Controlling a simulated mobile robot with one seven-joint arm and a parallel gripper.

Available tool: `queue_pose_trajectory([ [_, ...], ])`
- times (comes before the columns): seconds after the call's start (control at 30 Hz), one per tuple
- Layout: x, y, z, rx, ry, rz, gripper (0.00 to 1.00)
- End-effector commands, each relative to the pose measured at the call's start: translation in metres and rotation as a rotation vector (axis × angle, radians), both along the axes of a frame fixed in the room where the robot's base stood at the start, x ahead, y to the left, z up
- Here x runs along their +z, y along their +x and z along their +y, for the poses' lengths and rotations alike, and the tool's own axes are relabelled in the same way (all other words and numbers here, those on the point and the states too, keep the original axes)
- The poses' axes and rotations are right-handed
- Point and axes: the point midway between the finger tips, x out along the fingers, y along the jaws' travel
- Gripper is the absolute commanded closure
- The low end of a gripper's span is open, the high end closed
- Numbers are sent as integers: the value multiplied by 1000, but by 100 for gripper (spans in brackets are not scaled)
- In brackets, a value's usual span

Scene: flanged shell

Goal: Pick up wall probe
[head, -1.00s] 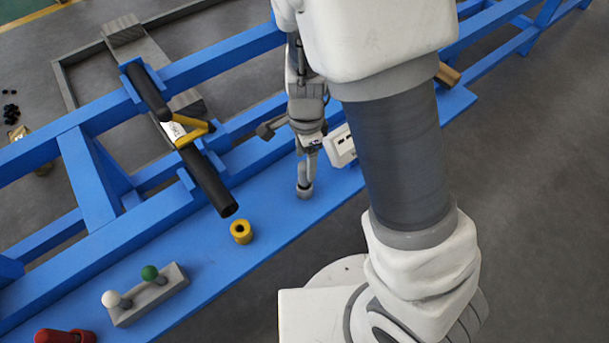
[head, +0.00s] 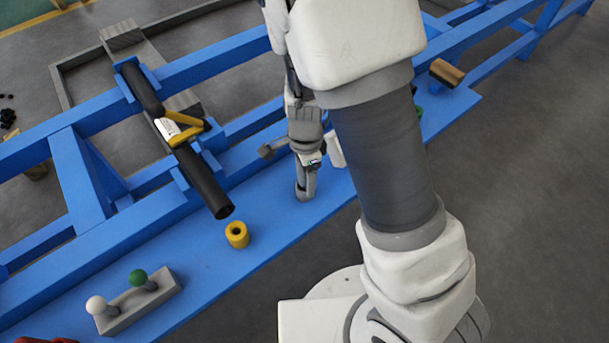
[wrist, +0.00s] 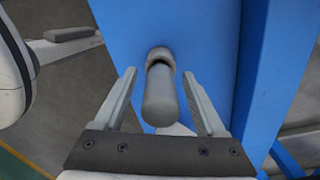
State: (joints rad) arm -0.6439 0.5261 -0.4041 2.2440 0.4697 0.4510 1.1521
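A plain grey cylinder, which I take to be the wall probe, stands on the blue bench in the wrist view (wrist: 160,98), its lower end in a grey collar (wrist: 160,56). My gripper (wrist: 159,76) is open, with one finger on each side of the cylinder and a visible gap on both sides. In the head view my gripper (head: 306,178) points down over the bench, and the grey collar (head: 305,194) shows at its tips. The cylinder itself is mostly hidden there by the gripper.
A yellow ring (head: 237,235) lies on the blue bench (head: 262,258). A black tube (head: 203,182) with a yellow clamp (head: 187,133) is mounted behind it. A grey block (head: 140,300) holds white and green knobs.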

Motion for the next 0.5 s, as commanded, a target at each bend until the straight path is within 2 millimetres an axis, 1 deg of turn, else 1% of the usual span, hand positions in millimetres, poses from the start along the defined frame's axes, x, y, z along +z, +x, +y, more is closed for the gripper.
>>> queue_pose_trajectory([
  [0.03,0,0,0,0,0,0,34],
  [0.07,0,0,0,0,0,0,40],
  [0.1,0,0,0,0,0,0,47],
  [0.17,0,0,0,0,0,0,58],
  [0.2,0,0,0,0,0,0,65],
  [0.4,0,0,0,0,0,0,100],
  [0.5,0,0,0,0,0,0,100],
])
